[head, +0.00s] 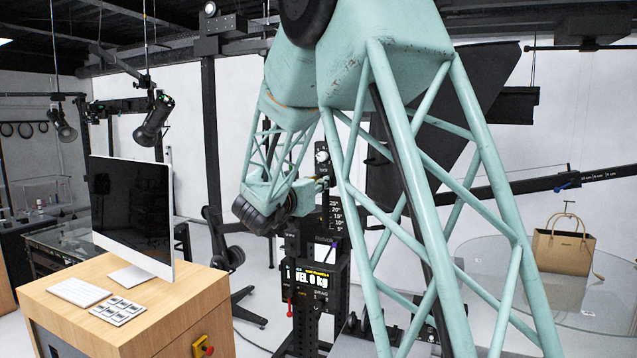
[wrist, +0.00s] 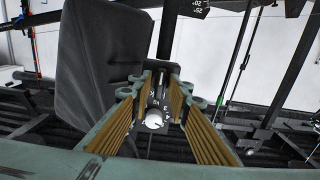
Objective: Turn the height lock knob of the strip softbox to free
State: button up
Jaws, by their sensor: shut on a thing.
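My gripper (wrist: 160,82) has its two tan-padded fingers closed in around a small knob on a dark post. In the head view, my gripper (head: 322,181) is at the black post, just below a white dial (head: 321,156) and above a degree scale. My arm hides part of this spot. A large dark panel, likely the strip softbox (wrist: 102,60), stands left of the fingers in the wrist view.
A lit display box (head: 315,279) sits low on the post. A wooden desk (head: 150,315) with a monitor (head: 131,215) stands at the left. A tan handbag (head: 563,252) rests on a round glass turntable (head: 480,255) at the right, near a long black boom (head: 500,190).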

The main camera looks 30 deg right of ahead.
jog(key=o, duration=0.5)
jog(key=shift+s+a, duration=0.1)
jog(key=shift+a, duration=0.05)
jog(key=shift+v, duration=5.85)
